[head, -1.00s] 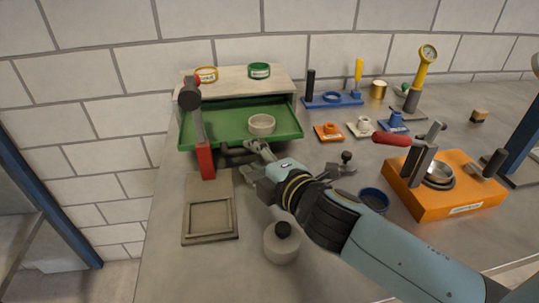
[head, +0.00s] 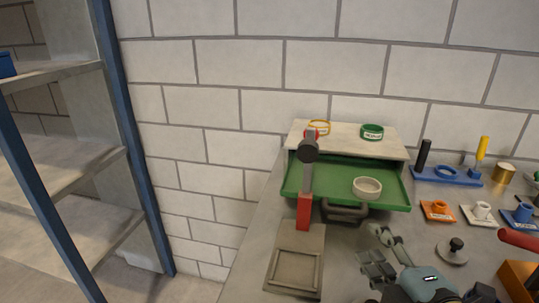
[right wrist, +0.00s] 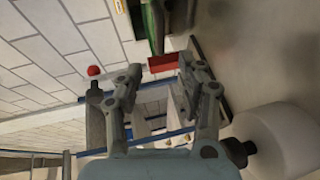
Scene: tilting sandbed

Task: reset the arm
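My right arm comes in at the bottom right of the head view. Its gripper (head: 372,250) is open, with a gap between its two fingers. It is empty, just in front and to the right of the dark handle (head: 345,214) of the green tray (head: 330,178), and looks apart from it. In the right wrist view the gripper (right wrist: 163,78) also has its fingers spread with nothing held between them. My left gripper is not in view.
A white ring (head: 367,188) sits in the tray. A red-handled lever (head: 304,205) stands at its left front, above a grey framed plate (head: 296,265). A black-knobbed disc (head: 453,250) lies right of my gripper. A blue-posted shelf (head: 130,150) stands left. A white cylinder (right wrist: 280,138) is beside the right wrist.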

